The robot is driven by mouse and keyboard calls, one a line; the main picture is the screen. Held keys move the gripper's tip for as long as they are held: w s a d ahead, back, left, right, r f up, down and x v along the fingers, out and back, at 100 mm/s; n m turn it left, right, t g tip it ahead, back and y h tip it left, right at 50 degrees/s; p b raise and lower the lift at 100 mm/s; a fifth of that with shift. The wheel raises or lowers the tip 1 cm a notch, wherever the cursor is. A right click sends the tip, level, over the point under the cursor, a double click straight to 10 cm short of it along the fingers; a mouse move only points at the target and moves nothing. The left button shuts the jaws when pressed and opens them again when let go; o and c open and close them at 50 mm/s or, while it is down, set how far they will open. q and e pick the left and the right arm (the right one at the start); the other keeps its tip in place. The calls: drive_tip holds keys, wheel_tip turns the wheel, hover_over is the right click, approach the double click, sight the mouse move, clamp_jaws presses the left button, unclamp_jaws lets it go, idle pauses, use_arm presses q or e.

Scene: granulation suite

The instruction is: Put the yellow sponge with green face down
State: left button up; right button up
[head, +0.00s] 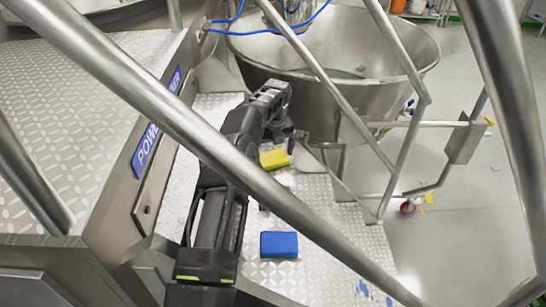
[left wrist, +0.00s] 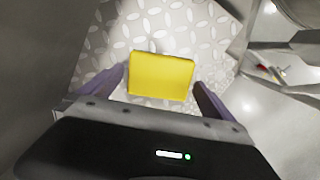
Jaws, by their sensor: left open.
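My right gripper is in neither view.
A blue sponge-like block (head: 279,245) lies on the patterned metal platform (head: 325,236) nearer to me. A large steel bowl (head: 315,95) stands behind the left gripper. Steel rails (head: 175,115) cross the view in front of the arm. A blue-labelled panel (head: 147,147) borders the left.

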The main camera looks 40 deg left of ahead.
sight(275, 160)
use_arm(q)
wheel_tip(275, 160, up, 10)
drive_tip(key=d, duration=0.1)
drive_tip(key=shift+s+p, duration=0.3)
drive_tip(key=shift+s, duration=0.05)
idle(0.7)
